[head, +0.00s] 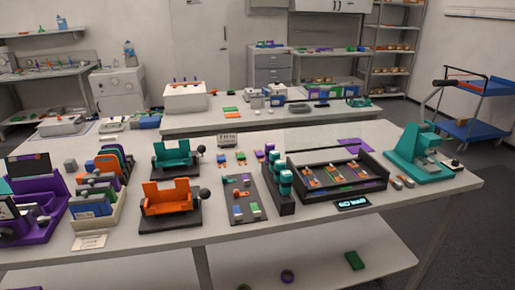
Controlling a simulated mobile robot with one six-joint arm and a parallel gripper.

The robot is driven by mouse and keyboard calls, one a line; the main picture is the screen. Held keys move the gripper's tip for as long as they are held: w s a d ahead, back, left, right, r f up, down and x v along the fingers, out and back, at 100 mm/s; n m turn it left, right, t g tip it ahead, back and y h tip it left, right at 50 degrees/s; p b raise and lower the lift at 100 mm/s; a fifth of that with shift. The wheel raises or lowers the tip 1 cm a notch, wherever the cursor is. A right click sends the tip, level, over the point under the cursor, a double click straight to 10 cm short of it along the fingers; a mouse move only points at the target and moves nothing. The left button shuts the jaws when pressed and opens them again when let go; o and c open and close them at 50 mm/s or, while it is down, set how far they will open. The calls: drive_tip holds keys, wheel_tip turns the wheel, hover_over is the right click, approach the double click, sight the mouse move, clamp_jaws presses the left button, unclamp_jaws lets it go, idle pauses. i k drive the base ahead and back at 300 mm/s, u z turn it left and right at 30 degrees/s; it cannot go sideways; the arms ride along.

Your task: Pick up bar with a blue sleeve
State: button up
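My gripper is not in view. A dark flat board (244,191) lies in the middle of the near table. On its front part is a small piece with a blue section (238,212), beside a similar green one (254,209). The blue one may be the bar with a blue sleeve, but it is too small to be sure. Another small blue piece (221,158) lies loose behind the board. A black tray (352,196) to the right holds several small orange, green and blue-toned parts. Nothing is seen held.
A teal fixture (175,155) and an orange fixture (168,198) stand left of the board. Teal-capped stacks (285,176) rise right of it. A teal press (417,153) stands at the right. The white table's (330,222) front strip is mostly clear.

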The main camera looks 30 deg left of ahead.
sight(220, 159)
drive_tip(key=u, duration=1.95)
drive_tip(key=i, duration=1.5)
